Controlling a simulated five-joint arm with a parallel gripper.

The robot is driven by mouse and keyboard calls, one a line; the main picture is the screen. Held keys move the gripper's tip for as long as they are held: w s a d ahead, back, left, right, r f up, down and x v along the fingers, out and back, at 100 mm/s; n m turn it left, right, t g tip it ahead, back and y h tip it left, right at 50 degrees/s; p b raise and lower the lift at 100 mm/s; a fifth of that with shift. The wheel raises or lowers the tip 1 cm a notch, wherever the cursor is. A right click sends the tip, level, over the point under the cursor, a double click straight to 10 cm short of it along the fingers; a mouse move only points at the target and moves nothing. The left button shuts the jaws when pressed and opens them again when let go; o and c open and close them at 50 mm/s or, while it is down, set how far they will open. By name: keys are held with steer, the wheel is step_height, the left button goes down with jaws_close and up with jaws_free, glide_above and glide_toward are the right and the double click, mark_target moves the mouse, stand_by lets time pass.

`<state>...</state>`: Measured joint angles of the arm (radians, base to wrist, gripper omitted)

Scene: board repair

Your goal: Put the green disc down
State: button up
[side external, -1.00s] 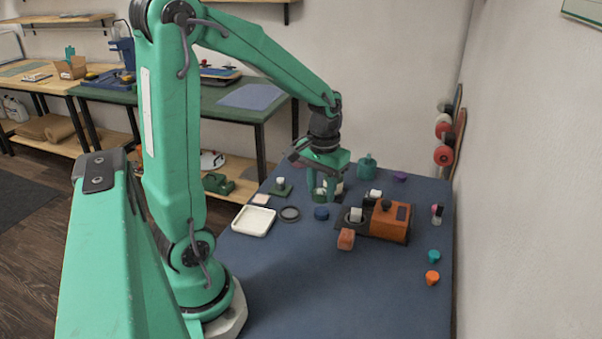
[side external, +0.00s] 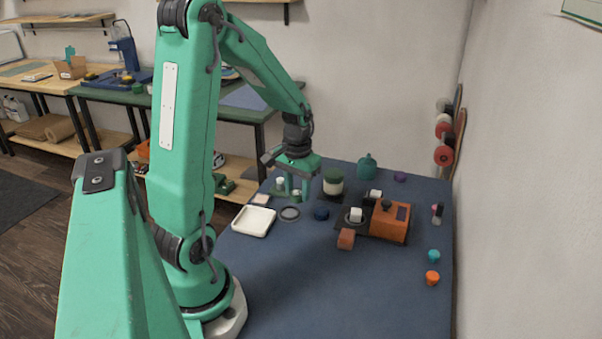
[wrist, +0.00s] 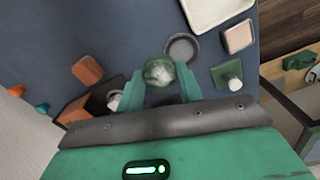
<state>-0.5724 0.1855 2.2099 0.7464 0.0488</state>
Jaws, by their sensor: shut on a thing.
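The green disc (wrist: 158,70) is a small round piece with a pale, scuffed top. My gripper (wrist: 160,88) is shut on it, one finger on each side, in the wrist view. In the side view my gripper (side external: 293,192) points down with the disc (side external: 297,196) low between its fingers, just behind the dark ring (side external: 290,213). The ring also shows in the wrist view (wrist: 182,48), next to the disc. I cannot tell whether the disc touches the mat.
A white tray (side external: 252,221) lies left of the ring and a blue disc (side external: 321,213) right of it. A green-lidded jar (side external: 333,182) stands right of my gripper. An orange box (side external: 390,222) is farther right. The mat's front is clear.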

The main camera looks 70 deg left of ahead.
glide_above(290, 214)
step_height(290, 214, down, 2)
steer(key=shift+a+f, duration=0.15)
steer(key=shift+f, duration=0.1)
steer(key=shift+f, duration=2)
steer(key=shift+f, duration=0.6)
steer(key=o, duration=1)
steer(key=shift+o, duration=0.2)
step_height(290, 214, up, 13)
steer(key=shift+r, duration=0.15)
steer(key=shift+w, duration=0.1)
